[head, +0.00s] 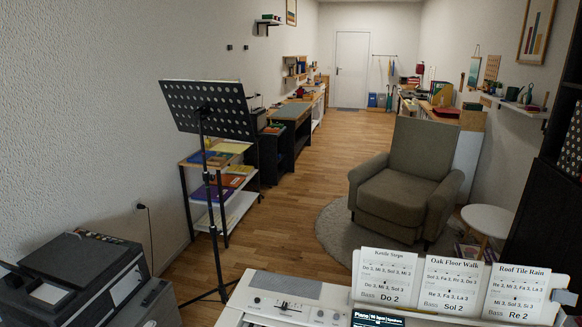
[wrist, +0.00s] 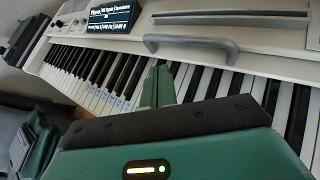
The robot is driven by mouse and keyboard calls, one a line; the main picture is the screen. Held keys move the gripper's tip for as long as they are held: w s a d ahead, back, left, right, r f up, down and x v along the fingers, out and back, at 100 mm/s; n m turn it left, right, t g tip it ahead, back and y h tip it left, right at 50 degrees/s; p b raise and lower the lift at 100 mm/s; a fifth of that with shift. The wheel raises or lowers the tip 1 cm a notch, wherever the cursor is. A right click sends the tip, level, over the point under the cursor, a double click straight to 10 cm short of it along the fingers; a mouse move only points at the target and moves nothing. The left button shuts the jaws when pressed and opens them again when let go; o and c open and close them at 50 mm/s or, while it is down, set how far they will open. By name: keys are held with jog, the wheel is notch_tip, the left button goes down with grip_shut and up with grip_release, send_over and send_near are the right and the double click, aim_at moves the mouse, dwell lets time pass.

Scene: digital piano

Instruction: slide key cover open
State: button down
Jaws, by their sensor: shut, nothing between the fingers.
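My gripper (wrist: 158,80) has green fingers, shut and empty, over the keys just in front of the handle. I cannot tell whether they touch it. My gripper is not in the head view.
Three song cards (head: 451,285) stand on the piano's rest. A lit display (wrist: 114,16) sits left of the handle.

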jog(key=shift+s+a, duration=0.2)
jog(key=shift+s, duration=0.5)
jog(key=shift+s+a, duration=0.2)
jog(key=shift+s, duration=0.45)
jog(key=shift+s+a, duration=0.2)
jog(key=shift+s, duration=0.5)
jog(key=a+r+n+g+y, duration=0.2)
jog(key=a+r+n+g, duration=0.5)
jog(key=a+r+n, duration=1.05)
jog(key=s+a+r+n+h, duration=0.3)
jog(key=s+a+r+n, duration=0.2)
jog(key=n, duration=0.3)
jog(key=s+a+r+n+t+h, duration=0.1)
jog(key=s+a+r+n+h, duration=0.2)
jog(key=s+a+r+n, duration=0.2)
notch_tip(320, 180, up, 3)
jog(key=n, duration=0.4)
jog(key=shift+s, duration=0.35)
